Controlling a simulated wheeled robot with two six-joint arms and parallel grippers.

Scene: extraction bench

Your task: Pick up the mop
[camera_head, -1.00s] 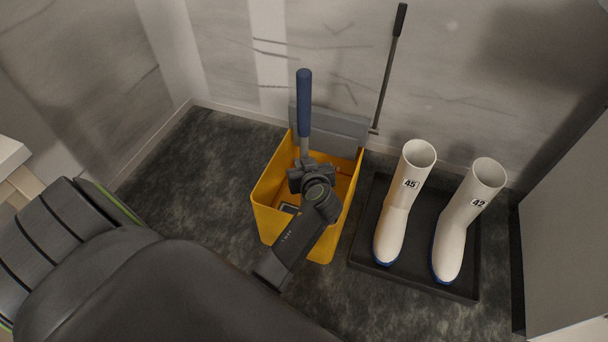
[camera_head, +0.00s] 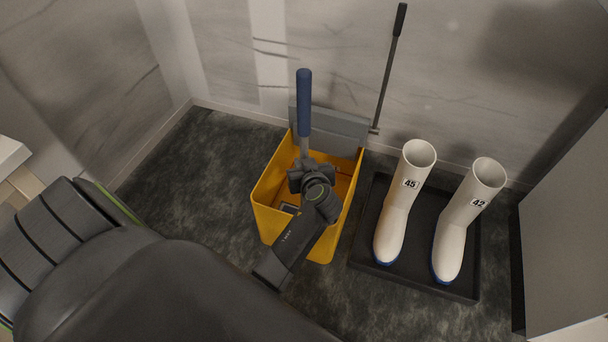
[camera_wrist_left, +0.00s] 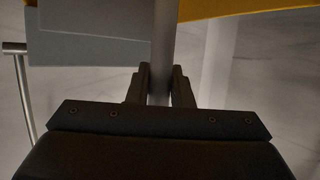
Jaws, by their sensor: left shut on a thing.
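The mop (camera_head: 304,105) stands nearly upright in the yellow bucket (camera_head: 263,220) in the head view. It has a blue grip at the top and a grey shaft below; its lower end is hidden by my arm and the bucket. My left gripper (camera_head: 308,164) is over the bucket, shut on the mop's shaft below the blue grip. In the left wrist view the grey shaft (camera_wrist_left: 161,45) runs between the two dark fingers (camera_wrist_left: 159,84), one on each side. My right gripper is not in view.
A grey wringer (camera_head: 335,128) with a long thin lever (camera_head: 387,75) sits at the bucket's back. White boots (camera_head: 402,205) marked 45 and 42 stand on a dark tray (camera_head: 413,275) to the right. The wall is close behind. Dark floor (camera_head: 180,180) is clear on the left.

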